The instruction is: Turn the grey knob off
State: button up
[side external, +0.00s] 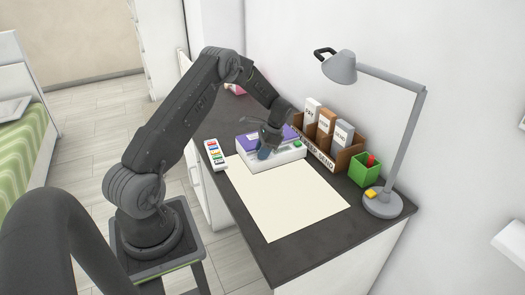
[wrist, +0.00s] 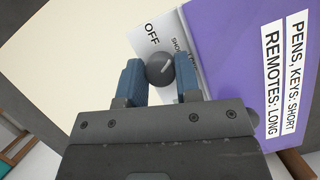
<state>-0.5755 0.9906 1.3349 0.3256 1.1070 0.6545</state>
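The grey knob (wrist: 160,68) is a dark round dial with a light pointer line, on a white panel (wrist: 148,38) beside a purple surface. The word OFF is printed near it, and a partly hidden label starting SHO sits by the pointer side. My gripper (wrist: 160,72) has its blue fingers on either side of the knob, and the fingers are apart. I cannot tell whether they touch it. In the side external view my gripper (side external: 265,150) is over the white and purple box (side external: 283,158), and the knob is hidden there.
A cream sheet (side external: 285,200) covers the desk in front of the box. A white strip with coloured buttons (side external: 214,155) lies left. A brown holder (side external: 340,158), a green cup (side external: 364,172) and a grey lamp (side external: 383,205) stand at the right near the wall.

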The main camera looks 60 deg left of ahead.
jog(key=shift+c, duration=1.2)
jog(key=shift+n, duration=0.3)
jog(key=n+h, duration=0.1)
jog(key=n, duration=0.2)
jog(key=shift+n+h, duration=0.4)
jog(key=n+h, duration=0.1)
jog(key=n, duration=0.2)
jog(key=shift+a+n, duration=0.1)
jog(key=shift+n, duration=0.2)
jog(key=shift+a+n+t+h, duration=0.1)
jog(key=shift+n+t+h, duration=0.55)
jog(key=shift+n, duration=1.25)
jog(key=o, duration=0.6)
jog(key=shift+o, duration=0.2)
